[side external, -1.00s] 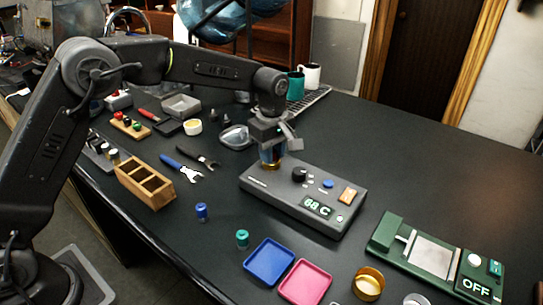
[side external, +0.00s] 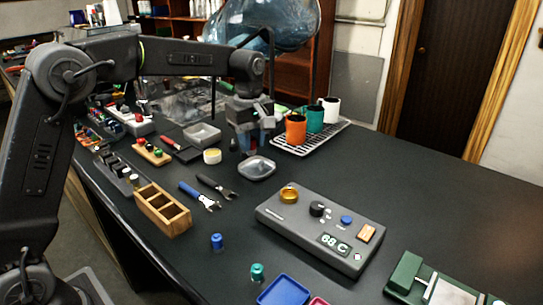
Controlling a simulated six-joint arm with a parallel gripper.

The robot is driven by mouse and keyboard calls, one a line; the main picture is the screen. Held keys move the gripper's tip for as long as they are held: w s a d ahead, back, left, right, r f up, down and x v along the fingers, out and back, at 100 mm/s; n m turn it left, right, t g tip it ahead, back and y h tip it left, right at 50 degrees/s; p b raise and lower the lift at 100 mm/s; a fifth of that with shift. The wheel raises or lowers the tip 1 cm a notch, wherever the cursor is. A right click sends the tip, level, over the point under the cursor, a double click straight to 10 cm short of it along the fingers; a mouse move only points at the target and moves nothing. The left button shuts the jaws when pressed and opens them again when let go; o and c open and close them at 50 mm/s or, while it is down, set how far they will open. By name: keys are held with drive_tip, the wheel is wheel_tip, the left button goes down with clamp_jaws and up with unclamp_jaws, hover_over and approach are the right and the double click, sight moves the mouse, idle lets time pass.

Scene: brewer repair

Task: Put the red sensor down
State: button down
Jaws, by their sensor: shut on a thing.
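My gripper (side external: 252,150) points down just behind the grey dish (side external: 257,172), left of the orange mug. It is shut on a small piece, of which a bit of red shows between the fingertips; I take this as the red sensor (side external: 253,144). The fingers hide most of it, and I cannot tell whether it touches the table. The grey control unit (side external: 290,222) reads 68 C, and its brass ring (side external: 289,195) stands uncovered at its left end.
Orange (side external: 295,130), teal (side external: 315,118) and white mugs stand on a rack (side external: 332,135) at right. Pliers (side external: 215,187), a wooden box (side external: 160,212), a blue cap (side external: 217,242) and a teal cap (side external: 257,273) lie nearer. The table right of the rack is clear.

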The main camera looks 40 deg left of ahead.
drive_tip(key=shift+s+a+r, duration=0.3)
drive_tip(key=shift+a+r, duration=0.15)
drive_tip(key=shift+a, duration=0.2)
drive_tip(key=s+d+f+m, duration=0.3)
drive_tip(key=s+d, duration=0.2)
drive_tip(key=d, duration=0.5)
drive_tip(key=s+d+f+m, duration=0.3)
drive_tip(key=s+d, duration=0.3)
drive_tip(key=d, duration=0.5)
drive_tip(key=s+d+f+m, duration=0.3)
drive_tip(key=s+d+f, duration=0.1)
drive_tip(key=d, duration=0.7)
drive_tip(key=shift+s+d, duration=0.2)
drive_tip(key=shift+s, duration=0.55)
drive_tip(key=shift+s+d+f, duration=0.1)
drive_tip(key=shift+d+f, duration=0.3)
drive_tip(key=shift+f, duration=1.95)
drive_tip(key=shift+f, duration=0.1)
